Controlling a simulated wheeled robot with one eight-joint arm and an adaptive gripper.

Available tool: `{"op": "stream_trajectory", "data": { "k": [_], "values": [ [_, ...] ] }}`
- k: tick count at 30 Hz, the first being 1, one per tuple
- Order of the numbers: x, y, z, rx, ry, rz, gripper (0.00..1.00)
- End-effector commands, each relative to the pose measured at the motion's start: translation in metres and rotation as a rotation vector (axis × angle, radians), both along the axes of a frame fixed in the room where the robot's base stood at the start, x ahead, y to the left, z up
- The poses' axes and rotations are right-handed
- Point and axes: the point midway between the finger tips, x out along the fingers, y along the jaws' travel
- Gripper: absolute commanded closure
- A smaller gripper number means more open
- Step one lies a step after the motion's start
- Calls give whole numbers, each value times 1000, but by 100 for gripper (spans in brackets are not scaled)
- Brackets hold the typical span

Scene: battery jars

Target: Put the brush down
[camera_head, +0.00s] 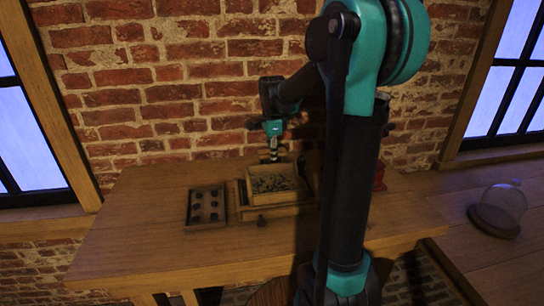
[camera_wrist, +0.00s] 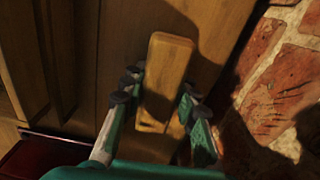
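In the wrist view a plain wooden block-like piece (camera_wrist: 168,65), likely the brush, lies between the two fingers of my gripper (camera_wrist: 158,88). No bristles show. One dark-tipped finger is close beside each long side of it. I cannot tell whether the fingers press on it or stand just clear. Wooden boards lie beyond it, and I cannot tell whether it touches them. In the head view my gripper (camera_head: 273,152) points down at the back of the table (camera_head: 140,235), just behind an open wooden box. The brush cannot be made out there.
The open wooden box (camera_head: 285,197) holds dark small pieces. A dark tray with several round spots (camera_head: 206,206) lies left of it. A red object (camera_head: 380,176) is partly hidden by my arm. The brick wall (camera_head: 165,100) rises close behind. The table's left side is clear.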

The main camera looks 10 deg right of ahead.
Motion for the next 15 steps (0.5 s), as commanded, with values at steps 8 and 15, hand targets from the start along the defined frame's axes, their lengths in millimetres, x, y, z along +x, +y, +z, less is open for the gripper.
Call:
{"op": "stream_trajectory", "data": {
  "k": [8, 15],
  "values": [
    [0, 0, 0, 0, 0, 0, 50],
    [0, 0, 4, 0, 0, 0, 50]
  ]
}}
